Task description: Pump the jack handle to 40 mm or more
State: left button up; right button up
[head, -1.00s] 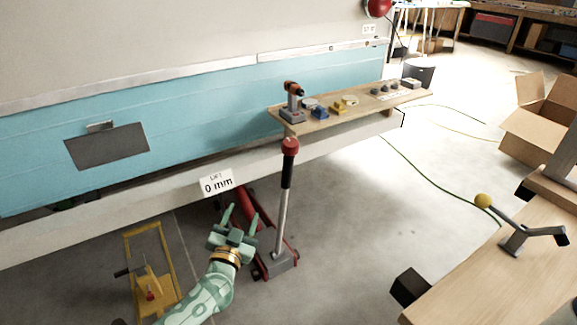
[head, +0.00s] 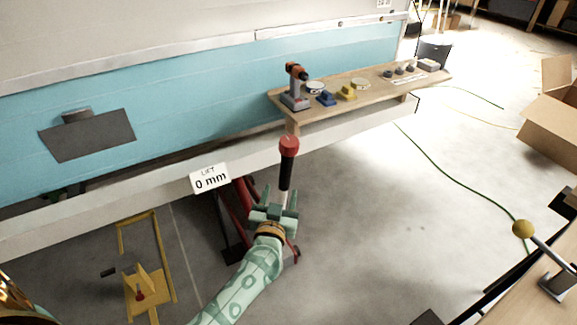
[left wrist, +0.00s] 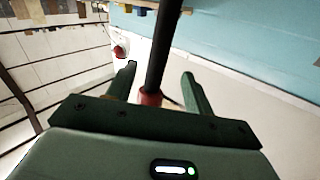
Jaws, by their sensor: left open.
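The jack handle (head: 286,170) has a red knob and a black grip and stands nearly upright in front of the camper. Its red jack (head: 241,200) is on the floor, partly hidden by my left arm. The lift label (head: 210,178) reads 0 mm. My left gripper (head: 277,194) is open at the lower end of the black grip, below the knob. In the left wrist view the black grip (left wrist: 163,45) and red knob show between the two open fingers. I cannot tell whether they touch it. My right gripper is not in view.
A yellow stand (head: 148,285) is on the floor at the lower left. A bench with a yellow-knobbed lever (head: 523,229) is at the right. Floor right of the jack is mostly clear.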

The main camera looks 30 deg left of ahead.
aim_at(285, 176)
pick_arm(q)
jog(key=b+x, duration=0.1)
jog(key=x, duration=0.2)
jog(key=b+x, duration=0.2)
jog(key=x, duration=0.2)
jog(key=b+x, duration=0.1)
jog(key=x, duration=0.3)
jog(key=shift+f, duration=0.35)
jog(key=shift+w+a+r, duration=0.2)
jog(key=shift+w+a, duration=0.05)
jog(key=shift+w, duration=0.2)
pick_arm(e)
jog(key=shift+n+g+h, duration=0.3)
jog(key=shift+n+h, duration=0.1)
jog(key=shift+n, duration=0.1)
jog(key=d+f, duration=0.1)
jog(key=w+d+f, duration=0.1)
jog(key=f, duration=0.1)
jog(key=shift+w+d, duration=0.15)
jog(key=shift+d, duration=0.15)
pick_arm(q)
jog(key=shift+c, duration=0.3)
jog(key=c, duration=1)
jog(key=shift+d+b, duration=0.1)
jog(key=shift+b, duration=0.2)
grip_shut()
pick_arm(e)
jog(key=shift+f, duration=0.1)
